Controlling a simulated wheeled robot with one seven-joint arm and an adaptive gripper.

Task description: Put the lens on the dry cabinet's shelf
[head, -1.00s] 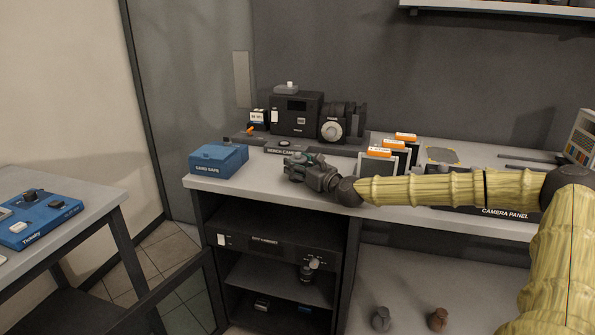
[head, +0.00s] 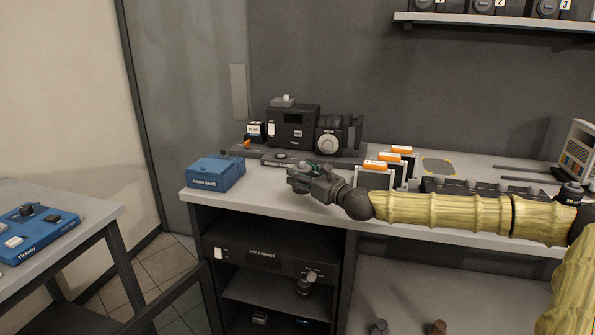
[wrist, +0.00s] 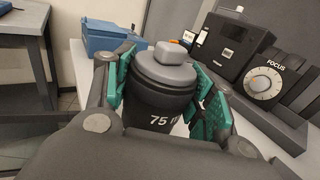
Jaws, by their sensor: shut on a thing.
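A dark 75-marked lens (wrist: 162,88) with a grey knob-like top stands between the green finger pads of my gripper (wrist: 165,95) in the wrist view. My gripper (head: 302,178) is shut on the lens, above the counter near its front edge in the head view. The lens is mostly hidden by the fingers there. The dry cabinet (head: 265,253) is under the counter's left end, below my gripper.
A blue card safe box (head: 215,172) sits left of my gripper on the counter (head: 240,198). A bench camera (head: 293,128) stands behind, and orange-topped cards (head: 376,175) stand to the right. The open cabinet door (head: 170,300) juts out at lower left.

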